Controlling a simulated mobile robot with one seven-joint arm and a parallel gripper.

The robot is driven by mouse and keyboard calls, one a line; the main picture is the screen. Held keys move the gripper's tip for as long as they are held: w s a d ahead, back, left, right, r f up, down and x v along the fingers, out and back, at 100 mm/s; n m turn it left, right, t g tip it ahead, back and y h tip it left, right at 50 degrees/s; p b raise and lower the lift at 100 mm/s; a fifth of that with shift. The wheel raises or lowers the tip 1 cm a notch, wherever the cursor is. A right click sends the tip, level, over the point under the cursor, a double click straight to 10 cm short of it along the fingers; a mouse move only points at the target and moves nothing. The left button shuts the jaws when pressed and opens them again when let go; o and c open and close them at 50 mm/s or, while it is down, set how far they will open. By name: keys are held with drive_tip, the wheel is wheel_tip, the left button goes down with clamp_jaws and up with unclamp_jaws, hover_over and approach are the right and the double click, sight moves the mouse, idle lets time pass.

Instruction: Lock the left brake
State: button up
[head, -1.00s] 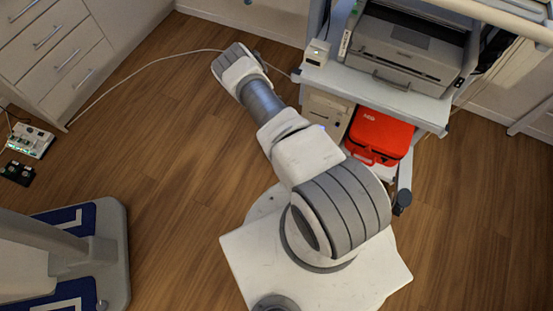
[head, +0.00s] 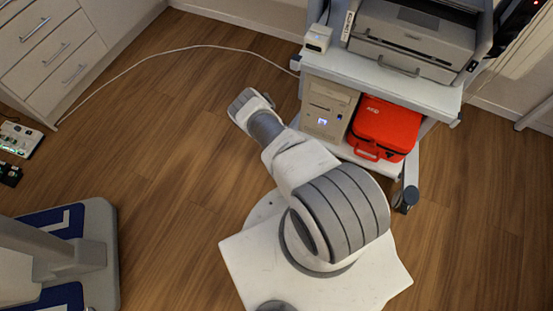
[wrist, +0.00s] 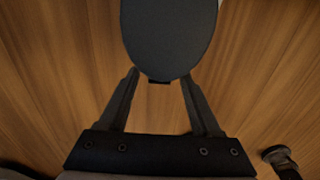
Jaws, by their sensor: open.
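In the head view, a wheeled cart (head: 425,92) stands at upper right. One caster (head: 405,197) shows at its near right corner; any brake on its left side is hidden behind my arm. In the wrist view, my gripper (wrist: 161,78) is open, with its two dark fingers apart. A dark grey rounded pad (wrist: 168,35) reaches from the top edge to between the fingertips. I cannot tell whether it is the brake or whether the fingers touch it. A dark caster-like part (wrist: 280,158) shows at lower right. My gripper is hidden in the head view.
The cart carries a printer (head: 412,45), a small white box (head: 318,38), a computer (head: 328,103) and a red case (head: 385,128). A white cable (head: 150,60) crosses the floor. Drawers (head: 50,50) stand at upper left, a grey-blue base (head: 95,235) at lower left.

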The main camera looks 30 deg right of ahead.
drive_tip(key=shift+c, duration=0.3)
clamp_jaws()
